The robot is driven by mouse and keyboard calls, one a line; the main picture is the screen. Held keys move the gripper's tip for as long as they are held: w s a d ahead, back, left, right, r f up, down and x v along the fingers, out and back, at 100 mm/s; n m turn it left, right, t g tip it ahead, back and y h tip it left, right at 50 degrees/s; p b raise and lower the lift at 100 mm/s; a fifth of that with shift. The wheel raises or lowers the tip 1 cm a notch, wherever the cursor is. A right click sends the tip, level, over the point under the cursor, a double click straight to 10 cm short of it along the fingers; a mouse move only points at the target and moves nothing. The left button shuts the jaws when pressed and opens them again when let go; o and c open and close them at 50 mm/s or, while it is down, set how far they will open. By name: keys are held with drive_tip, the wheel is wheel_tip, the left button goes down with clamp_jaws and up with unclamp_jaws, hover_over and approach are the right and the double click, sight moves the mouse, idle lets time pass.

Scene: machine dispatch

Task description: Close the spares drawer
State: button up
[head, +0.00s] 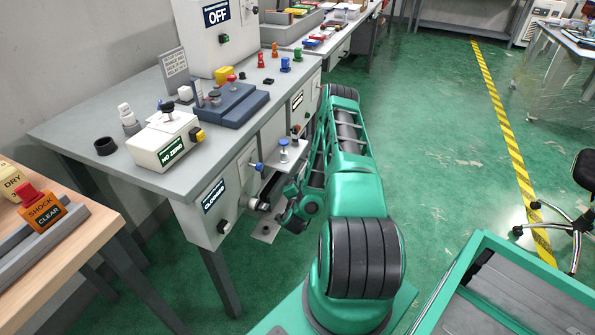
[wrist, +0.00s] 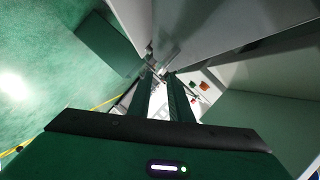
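The grey workbench (head: 130,160) has light-grey fronts along its side, one with a label reading LOADING (head: 214,196). Beside it is a front with a blue knob (head: 256,166). I cannot read a spares label, and I cannot tell which part is the spares drawer or how far out it stands. My arm bends down beside the bench, low near these fronts, and hides part of them. In the wrist view my gripper (wrist: 160,76) points along a large grey panel (wrist: 200,30). Its two dark fingers stand apart, with a small grey piece near the tips that I cannot identify.
A NO ZERO box (head: 163,142), a blue-grey block (head: 230,105) and an OFF cabinet (head: 205,40) stand on the bench. A wooden table (head: 60,270) is at the left. The green floor (head: 440,130) right of my arm is clear up to the yellow-black line.

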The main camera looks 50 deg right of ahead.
sight(301, 171)
drive_tip(key=x, duration=0.9)
drive_tip(key=shift+d, duration=0.1)
clamp_jaws()
